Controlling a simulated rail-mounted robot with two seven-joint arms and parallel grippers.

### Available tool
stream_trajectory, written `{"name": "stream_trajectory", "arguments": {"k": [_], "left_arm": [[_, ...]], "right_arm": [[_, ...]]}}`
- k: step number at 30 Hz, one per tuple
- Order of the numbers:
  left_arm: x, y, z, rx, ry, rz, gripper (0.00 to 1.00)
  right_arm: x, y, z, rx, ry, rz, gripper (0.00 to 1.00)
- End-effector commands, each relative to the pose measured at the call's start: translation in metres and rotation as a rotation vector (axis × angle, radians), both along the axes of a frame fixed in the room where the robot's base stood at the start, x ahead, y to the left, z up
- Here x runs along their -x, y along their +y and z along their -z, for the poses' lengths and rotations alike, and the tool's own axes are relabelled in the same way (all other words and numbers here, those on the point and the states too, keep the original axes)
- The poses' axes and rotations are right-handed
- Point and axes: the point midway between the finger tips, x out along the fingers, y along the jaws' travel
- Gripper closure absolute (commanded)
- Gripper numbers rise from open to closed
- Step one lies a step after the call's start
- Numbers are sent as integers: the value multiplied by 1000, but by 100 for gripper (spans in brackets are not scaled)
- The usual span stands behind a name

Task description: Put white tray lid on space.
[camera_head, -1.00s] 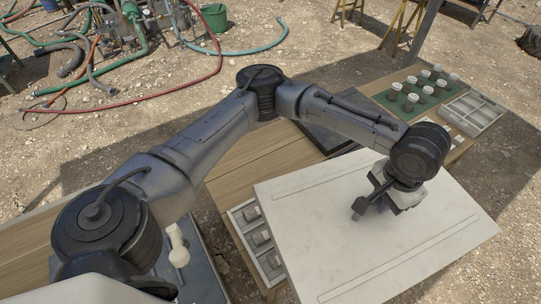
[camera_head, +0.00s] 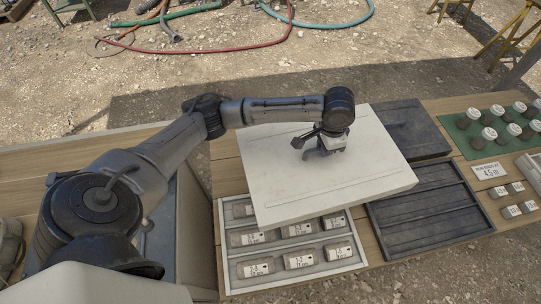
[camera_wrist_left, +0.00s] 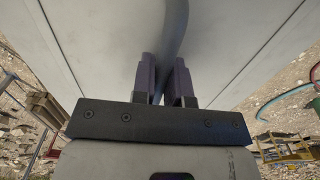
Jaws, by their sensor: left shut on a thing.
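The white tray lid (camera_head: 375,175) is a large pale flat panel in the head view. My left gripper (camera_head: 322,151) is above it and shut on its dark curved handle, also between the fingers in the left wrist view (camera_wrist_left: 166,85). The lid appears raised and slightly tilted, overlapping the back part of a white tray (camera_head: 361,262) with labelled sample pieces. My right gripper is not in view.
Right of the lid lie a dark slatted tray (camera_head: 430,212) and a dark flat panel (camera_head: 418,128). Farther right are a green mat (camera_head: 462,137) with white-capped jars, a number card (camera_head: 488,171) and small labelled blocks (camera_head: 507,190). Bare wooden tabletop (camera_head: 226,172) shows left of the lid.

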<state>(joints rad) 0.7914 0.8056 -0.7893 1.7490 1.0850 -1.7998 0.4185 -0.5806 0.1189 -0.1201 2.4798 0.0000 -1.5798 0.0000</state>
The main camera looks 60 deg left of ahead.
Motion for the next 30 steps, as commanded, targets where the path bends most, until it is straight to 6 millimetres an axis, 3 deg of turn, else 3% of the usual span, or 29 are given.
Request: {"name": "stream_trajectory", "arguments": {"k": [1,3,9,20,30], "left_arm": [[5,17,23,1,9,4,100],[11,37,43,0,7,21,100],[29,84,83,0,3,56,100],[44,129,116,0,0,78,100],[43,197,157,0,-1,77,100]], "right_arm": [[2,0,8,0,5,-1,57],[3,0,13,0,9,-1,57],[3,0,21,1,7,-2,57],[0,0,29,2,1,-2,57],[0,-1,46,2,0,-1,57]]}}
